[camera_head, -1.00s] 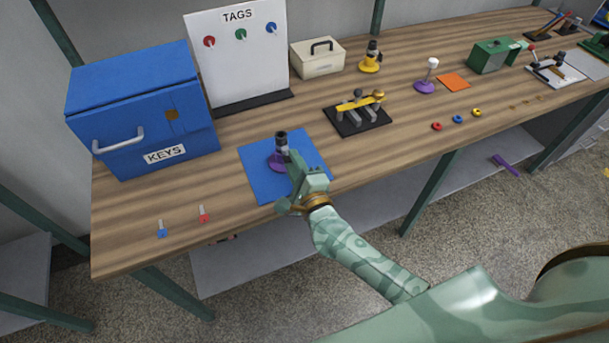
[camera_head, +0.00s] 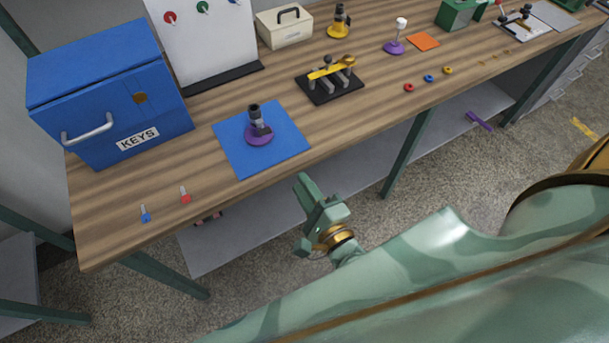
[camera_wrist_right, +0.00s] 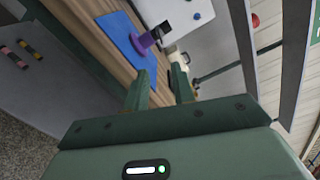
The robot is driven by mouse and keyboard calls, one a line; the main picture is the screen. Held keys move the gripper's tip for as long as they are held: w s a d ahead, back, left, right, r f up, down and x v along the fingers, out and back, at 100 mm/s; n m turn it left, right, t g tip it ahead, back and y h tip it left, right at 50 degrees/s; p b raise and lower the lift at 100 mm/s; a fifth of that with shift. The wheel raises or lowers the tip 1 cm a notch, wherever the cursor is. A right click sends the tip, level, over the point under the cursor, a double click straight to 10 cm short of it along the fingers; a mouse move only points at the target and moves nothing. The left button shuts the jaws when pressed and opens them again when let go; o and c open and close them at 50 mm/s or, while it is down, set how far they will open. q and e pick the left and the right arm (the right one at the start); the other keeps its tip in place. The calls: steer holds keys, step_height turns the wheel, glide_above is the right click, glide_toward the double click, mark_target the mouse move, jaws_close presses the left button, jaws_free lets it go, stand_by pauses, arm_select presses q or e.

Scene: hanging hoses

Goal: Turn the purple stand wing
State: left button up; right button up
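The purple stand (camera_head: 258,135) stands upright on a blue mat (camera_head: 232,157) near the bench's front edge. It has a round purple base and a dark post with a small dark piece at its side, which may be the wing. It also shows in the right wrist view (camera_wrist_right: 147,41), beyond my fingers. My right gripper (camera_head: 306,188) is in front of the bench edge, apart from the stand. In the wrist view its two fingers (camera_wrist_right: 160,88) are spread with nothing between them. My left gripper is not in view.
A blue KEYS box (camera_head: 110,95) stands at the left, with a blue peg (camera_head: 146,214) and red peg (camera_head: 185,196) in front. A black rack with a yellow bar (camera_head: 333,80) is right of the mat. A purple-based piece with a white ball (camera_head: 396,38) stands farther right.

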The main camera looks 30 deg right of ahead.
steer(key=o, duration=0.6)
steer(key=shift+c, duration=0.2)
steer(key=n+b, duration=0.1)
steer(key=n, duration=1.8)
glide_toward(266, 133)
steer(key=w, duration=1)
steer(key=shift+w+a+f, duration=0.1)
steer(key=c, duration=1)
